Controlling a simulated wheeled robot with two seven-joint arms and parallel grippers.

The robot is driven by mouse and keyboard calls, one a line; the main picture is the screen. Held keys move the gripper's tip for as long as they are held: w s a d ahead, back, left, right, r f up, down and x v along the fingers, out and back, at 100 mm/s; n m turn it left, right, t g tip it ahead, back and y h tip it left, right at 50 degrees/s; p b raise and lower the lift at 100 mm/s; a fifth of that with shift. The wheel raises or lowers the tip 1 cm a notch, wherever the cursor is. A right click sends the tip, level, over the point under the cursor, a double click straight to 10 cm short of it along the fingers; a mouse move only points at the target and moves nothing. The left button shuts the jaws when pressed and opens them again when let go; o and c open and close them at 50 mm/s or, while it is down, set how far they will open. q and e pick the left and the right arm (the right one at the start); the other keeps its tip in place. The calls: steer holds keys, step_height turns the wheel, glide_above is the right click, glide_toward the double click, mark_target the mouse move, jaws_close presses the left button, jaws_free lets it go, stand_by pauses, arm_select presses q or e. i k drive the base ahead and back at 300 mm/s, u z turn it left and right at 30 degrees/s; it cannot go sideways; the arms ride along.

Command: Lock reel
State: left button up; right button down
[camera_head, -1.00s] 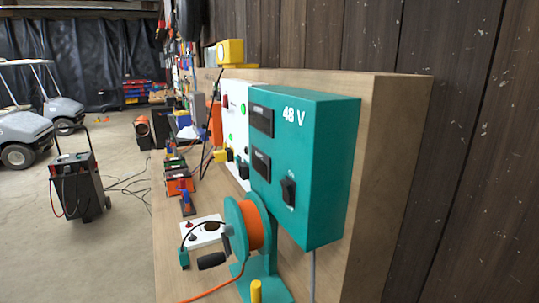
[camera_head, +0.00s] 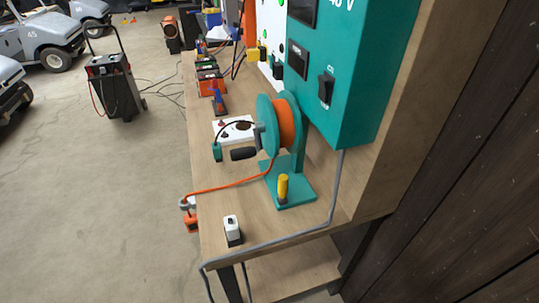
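The reel (camera_head: 287,126) stands on the wooden bench, with teal flanges and an orange cord wound between them. Its black crank handle (camera_head: 243,154) points left. A yellow peg (camera_head: 283,187) stands upright on the front of the reel's teal base (camera_head: 299,191); I cannot tell whether it is a lock. The orange cord (camera_head: 228,187) runs from the reel to the bench's left edge, where a grey and orange piece (camera_head: 190,214) hangs at its end. Neither of my grippers is in view.
A teal box marked 48 V (camera_head: 352,75) is above and right of the reel. A small white and black block (camera_head: 232,230) sits at the bench's (camera_head: 268,222) near edge, beside a grey cable (camera_head: 300,237). A black wheeled unit (camera_head: 112,85) and carts stand left; much floor is clear.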

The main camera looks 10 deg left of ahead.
mark_target(282, 200)
steer(key=z, duration=2.95)
steer(key=k, duration=2.45)
steer(key=u, duration=1.3)
steer(key=i, duration=1)
